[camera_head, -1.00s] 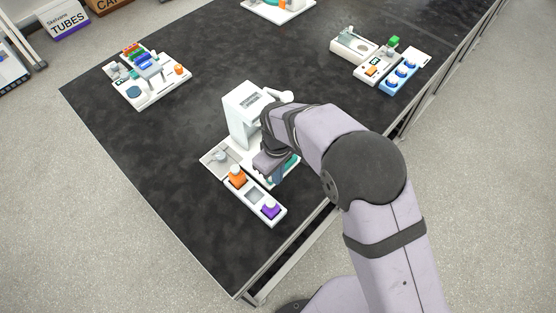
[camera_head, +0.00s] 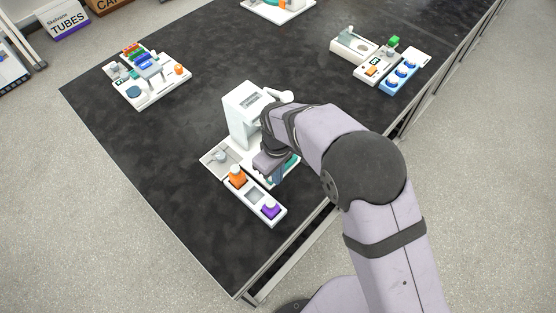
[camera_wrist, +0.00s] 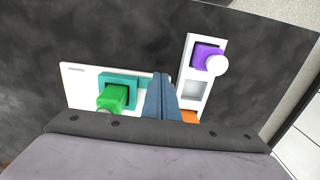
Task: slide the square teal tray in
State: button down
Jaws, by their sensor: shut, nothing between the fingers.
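The square teal tray (camera_wrist: 119,78) shows in the wrist view with a green block-shaped item (camera_wrist: 113,98) on it. It sits on a white base plate (camera_wrist: 75,82). In the head view only a small teal part (camera_head: 293,160) shows beside my gripper, and the rest is hidden by my arm. My gripper (camera_wrist: 160,76) is shut and empty. Its blue fingers point down just right of the tray in the wrist view. I cannot tell whether they touch the tray. In the head view my gripper (camera_head: 277,174) is low at the front of the white device (camera_head: 240,112).
A white rack (camera_head: 244,205) holds an orange bottle (camera_head: 237,176) and a purple bottle (camera_head: 270,208), with an empty slot between. Other stations stand farther off. The black table (camera_head: 175,150) is bare to the left.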

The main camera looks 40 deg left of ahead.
jog(key=shift+f, duration=0.15)
jog(key=shift+f+b, duration=1.05)
jog(key=shift+f, duration=0.5)
jog(key=shift+a, duration=0.15)
